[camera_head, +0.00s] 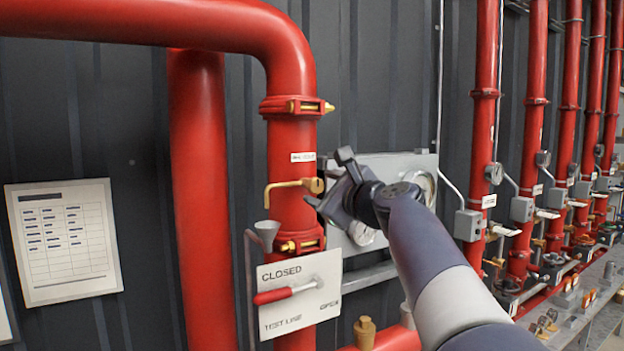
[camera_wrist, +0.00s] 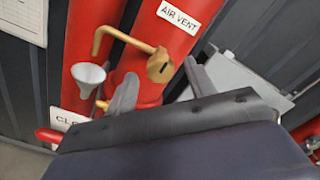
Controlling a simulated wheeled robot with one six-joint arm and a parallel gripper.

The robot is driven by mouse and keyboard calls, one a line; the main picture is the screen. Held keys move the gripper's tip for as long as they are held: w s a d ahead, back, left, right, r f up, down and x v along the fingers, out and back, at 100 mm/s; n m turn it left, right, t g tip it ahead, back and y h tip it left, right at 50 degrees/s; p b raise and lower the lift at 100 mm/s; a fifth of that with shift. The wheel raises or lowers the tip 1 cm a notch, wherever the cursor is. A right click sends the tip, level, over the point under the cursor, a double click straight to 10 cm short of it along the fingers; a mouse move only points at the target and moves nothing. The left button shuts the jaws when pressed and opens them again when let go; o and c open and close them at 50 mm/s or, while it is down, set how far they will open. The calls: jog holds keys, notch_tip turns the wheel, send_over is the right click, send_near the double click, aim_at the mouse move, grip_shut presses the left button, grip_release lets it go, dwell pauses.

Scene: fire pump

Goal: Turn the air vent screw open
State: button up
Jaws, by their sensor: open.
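The brass air vent screw (camera_head: 315,186) sits on the right side of the red vertical pipe, with a bent brass outlet tube (camera_head: 285,186) running left from it. In the wrist view the screw's round brass head (camera_wrist: 160,66) shows a dark slot, below an "AIR VENT" label (camera_wrist: 180,15). My gripper (camera_head: 328,180) is just right of the screw in the head view. In the wrist view its two fingers (camera_wrist: 160,85) are apart, one on either side below the screw head. Nothing is between them, and I see no clear contact with the screw.
A grey funnel (camera_head: 266,232) hangs below the tube's end. A "CLOSED" test line plate (camera_head: 330,275) with a red-handled lever (camera_head: 285,293) is lower down. A grey gauge panel (camera_head: 400,165) stands behind my gripper. Several red pipes (camera_head: 487,100) line the right.

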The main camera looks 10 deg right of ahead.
aim_at(318, 187)
jog(key=shift+p+x, duration=0.4)
jog(key=shift+x, duration=1.25)
jog(key=shift+c, duration=0.5)
jog(key=c, duration=0.9)
